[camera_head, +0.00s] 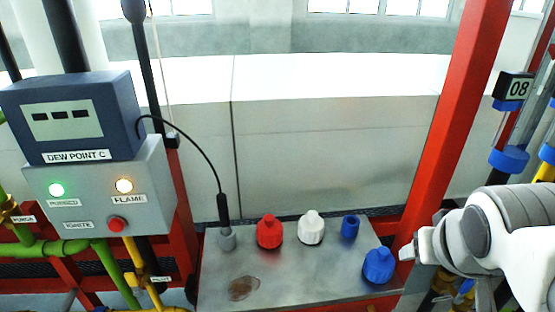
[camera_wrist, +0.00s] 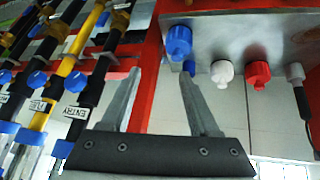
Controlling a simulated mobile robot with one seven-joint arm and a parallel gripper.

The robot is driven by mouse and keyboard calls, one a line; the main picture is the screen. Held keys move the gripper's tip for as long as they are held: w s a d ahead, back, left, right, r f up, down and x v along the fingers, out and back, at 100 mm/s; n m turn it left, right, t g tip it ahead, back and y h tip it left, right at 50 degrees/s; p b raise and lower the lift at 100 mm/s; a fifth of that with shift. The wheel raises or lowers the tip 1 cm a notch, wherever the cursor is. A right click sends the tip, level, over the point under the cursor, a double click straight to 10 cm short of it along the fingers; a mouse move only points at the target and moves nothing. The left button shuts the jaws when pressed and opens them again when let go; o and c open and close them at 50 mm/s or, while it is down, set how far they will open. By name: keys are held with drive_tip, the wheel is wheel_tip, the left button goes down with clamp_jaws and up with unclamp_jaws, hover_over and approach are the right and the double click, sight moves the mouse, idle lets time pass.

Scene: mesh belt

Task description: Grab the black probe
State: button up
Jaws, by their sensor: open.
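The black probe (camera_head: 222,208) stands upright in a small grey holder (camera_head: 227,239) at the left back of a metal shelf. A thin black cable runs from it to the blue dew point meter (camera_head: 70,115). In the wrist view the probe (camera_wrist: 301,101) shows at the far right edge. My gripper (camera_head: 411,250) is at the right of the head view, beside the shelf's right end and well apart from the probe. In the wrist view my gripper (camera_wrist: 160,85) has its two fingers spread with nothing held between them.
On the metal shelf (camera_head: 310,272) stand a red cap (camera_head: 269,231), a white cap (camera_head: 311,228), a small blue cap (camera_head: 350,227) and a larger blue cap (camera_head: 379,266). A red post (camera_head: 452,130) rises beside my arm. Pipes with blue fittings (camera_head: 509,159) stand at right.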

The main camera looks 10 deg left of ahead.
drive_tip(key=w+a+r+n+t+p, duration=0.2)
drive_tip(key=w+a+n+t+p, duration=0.1)
drive_tip(key=w, duration=0.6)
drive_tip(key=n+g+y+p, duration=0.45)
drive_tip(key=n+y, duration=0.45)
drive_tip(key=y, duration=0.3)
approach(226, 201)
drive_tip(key=b+x, duration=0.2)
drive_tip(key=x, duration=0.6)
drive_tip(key=shift+w+a+f, duration=0.1)
drive_tip(key=shift+a+f, duration=0.05)
drive_tip(key=x, duration=0.5)
drive_tip(key=shift+w+a, duration=0.1)
drive_tip(key=shift+a, duration=0.35)
clamp_jaws()
